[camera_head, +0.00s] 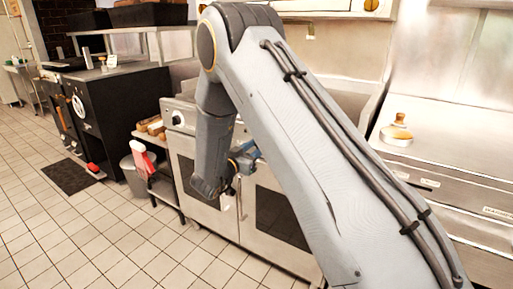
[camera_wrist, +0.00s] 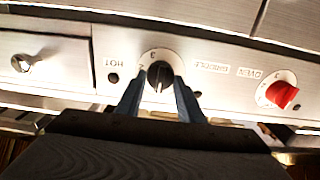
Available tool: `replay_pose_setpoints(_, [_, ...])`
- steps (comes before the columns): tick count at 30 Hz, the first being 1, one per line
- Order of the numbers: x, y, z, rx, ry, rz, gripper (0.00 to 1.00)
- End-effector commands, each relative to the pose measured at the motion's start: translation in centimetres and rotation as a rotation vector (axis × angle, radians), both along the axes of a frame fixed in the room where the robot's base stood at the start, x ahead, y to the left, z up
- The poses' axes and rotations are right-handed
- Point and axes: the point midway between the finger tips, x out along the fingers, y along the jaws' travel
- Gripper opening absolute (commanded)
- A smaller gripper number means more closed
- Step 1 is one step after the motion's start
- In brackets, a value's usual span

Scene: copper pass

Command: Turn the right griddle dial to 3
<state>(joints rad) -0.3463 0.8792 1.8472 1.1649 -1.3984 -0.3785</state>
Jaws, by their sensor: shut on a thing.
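The griddle dial (camera_wrist: 160,76) is a black knob on a round white plate, seen upside down in the wrist view between the words HOT and GRIDDLE. A 3 shows at the plate's upper edge; a pale line on the knob points down in the picture. I cannot tell its exact setting. My gripper (camera_wrist: 161,92) has its two blue fingers on either side of the knob, shut on it. In the head view my gripper (camera_head: 246,158) is at the steel range's front, and my arm hides the dial.
A red oven knob (camera_wrist: 282,94) is on the same panel, to the right in the wrist view. A metal latch (camera_wrist: 24,63) is to the left. In the head view, a red-and-white bottle (camera_head: 143,158) stands left of the range (camera_head: 197,182). The tiled floor in front is clear.

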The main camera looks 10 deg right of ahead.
Motion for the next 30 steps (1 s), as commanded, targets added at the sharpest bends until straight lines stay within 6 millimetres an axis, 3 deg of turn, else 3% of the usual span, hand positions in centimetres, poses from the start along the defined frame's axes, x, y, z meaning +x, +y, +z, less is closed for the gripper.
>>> replay_pose_setpoints(11, [-0.03,0.0,0.0,0.083,-0.083,0.0,0.12])
replay_pose_setpoints(30, [-0.19,-0.16,-0.18,0.493,-0.493,0.001,0.12])
